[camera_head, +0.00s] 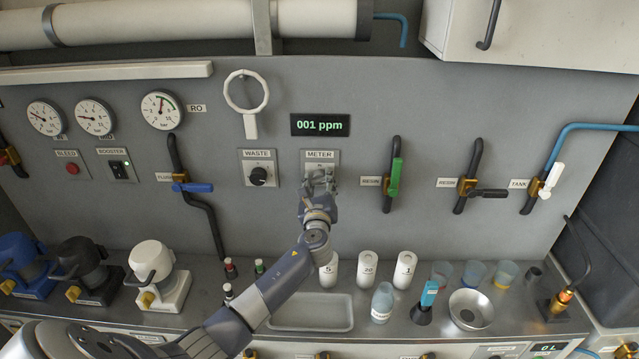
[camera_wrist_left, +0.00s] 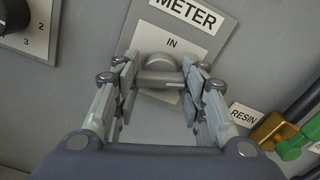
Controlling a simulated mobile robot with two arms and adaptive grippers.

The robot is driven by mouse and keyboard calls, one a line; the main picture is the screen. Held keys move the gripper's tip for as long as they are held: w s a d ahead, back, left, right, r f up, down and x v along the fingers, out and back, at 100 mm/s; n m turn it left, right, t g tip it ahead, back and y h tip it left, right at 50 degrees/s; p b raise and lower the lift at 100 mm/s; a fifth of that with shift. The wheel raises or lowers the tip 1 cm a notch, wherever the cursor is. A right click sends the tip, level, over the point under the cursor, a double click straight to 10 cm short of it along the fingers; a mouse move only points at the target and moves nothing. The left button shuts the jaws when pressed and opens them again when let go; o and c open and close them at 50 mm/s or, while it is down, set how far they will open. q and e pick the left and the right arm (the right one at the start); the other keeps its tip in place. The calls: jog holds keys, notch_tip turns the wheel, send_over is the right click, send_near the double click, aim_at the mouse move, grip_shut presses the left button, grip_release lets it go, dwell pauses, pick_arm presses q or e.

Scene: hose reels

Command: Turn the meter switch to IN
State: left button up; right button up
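The meter switch (camera_wrist_left: 160,70) is a grey knob with a bar-shaped grip on a light plate labelled METER (camera_wrist_left: 195,15), with IN printed above the knob. In the head view the plate (camera_head: 320,157) is on the wall panel under the 001 ppm display (camera_head: 320,125). My left gripper (camera_head: 318,180) is at the switch and hides most of it there. In the left wrist view its fingers (camera_wrist_left: 162,82) stand on both sides of the knob and appear to touch the bar's ends. The knob's pointer mark and any lower label are hidden. My right gripper is out of view.
The WASTE knob (camera_head: 259,175) is just left of the switch, and a green-handled RESIN valve (camera_head: 394,178) is to its right. Below stand white bottles (camera_head: 367,268), a shallow tray (camera_head: 312,313) and a metal bowl (camera_head: 470,309) on the counter.

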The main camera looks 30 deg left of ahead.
pick_arm(q)
jog(key=n+b, duration=0.2)
jog(key=n, duration=0.1)
jog(key=shift+f, duration=0.15)
jog(key=n+b, duration=0.2)
jog(key=n, duration=0.2)
jog(key=shift+b, duration=0.4)
jog(key=n+b, duration=0.2)
jog(key=n, duration=0.1)
jog(key=shift+d+n, duration=0.1)
jog(key=shift+n, duration=0.2)
jog(key=shift+r+n+b, duration=0.2)
jog(key=shift+n+b, duration=0.7)
jog(key=shift+n, duration=0.8)
jog(key=o, duration=1.1)
